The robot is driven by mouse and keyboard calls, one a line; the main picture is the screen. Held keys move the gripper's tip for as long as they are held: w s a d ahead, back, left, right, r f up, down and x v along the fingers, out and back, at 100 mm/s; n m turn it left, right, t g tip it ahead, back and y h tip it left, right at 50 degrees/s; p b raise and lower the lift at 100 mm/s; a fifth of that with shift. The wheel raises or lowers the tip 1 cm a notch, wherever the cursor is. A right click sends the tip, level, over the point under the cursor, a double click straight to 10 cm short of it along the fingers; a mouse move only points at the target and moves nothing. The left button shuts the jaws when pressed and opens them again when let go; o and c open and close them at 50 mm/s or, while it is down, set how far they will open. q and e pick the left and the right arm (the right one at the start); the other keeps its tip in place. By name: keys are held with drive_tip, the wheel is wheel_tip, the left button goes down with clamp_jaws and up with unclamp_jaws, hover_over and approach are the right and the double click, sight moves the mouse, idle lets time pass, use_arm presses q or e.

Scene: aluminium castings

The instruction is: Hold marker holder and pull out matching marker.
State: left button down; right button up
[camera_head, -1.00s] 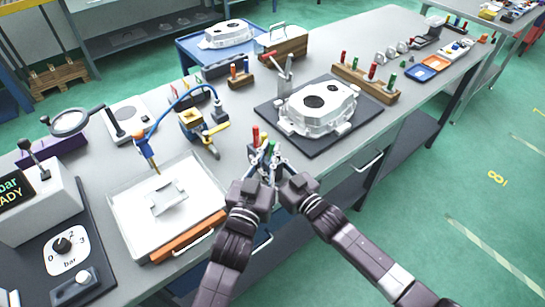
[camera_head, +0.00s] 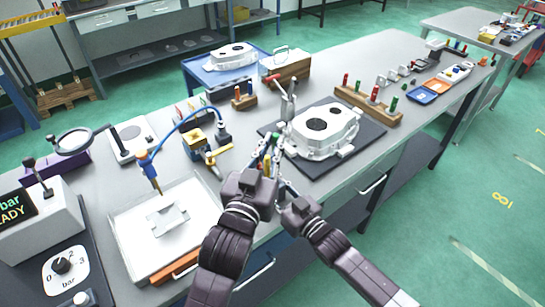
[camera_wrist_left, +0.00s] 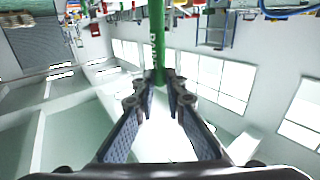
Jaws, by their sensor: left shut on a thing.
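A green marker (camera_wrist_left: 158,42) stands out from between the two fingertips of my left gripper (camera_wrist_left: 160,80) in the left wrist view. The left gripper is shut on it. In the head view the left gripper (camera_head: 267,168) is over the front part of the bench, left of the large casting, with a bit of green at its tips. My right gripper (camera_head: 283,188) is close beside it, lower and to the right. Its fingers are small and partly covered, so their opening is unclear.
A large aluminium casting (camera_head: 322,130) on a dark mat (camera_head: 372,134) is just right of the grippers. A white tray (camera_head: 128,240) with a metal part lies to the left. A wooden rack (camera_head: 352,97) with coloured handles stands behind the casting. A valve with a blue hose (camera_head: 198,140) is behind the tray.

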drive_tip(key=o, duration=1.3)
drive_tip(key=v, duration=1.2)
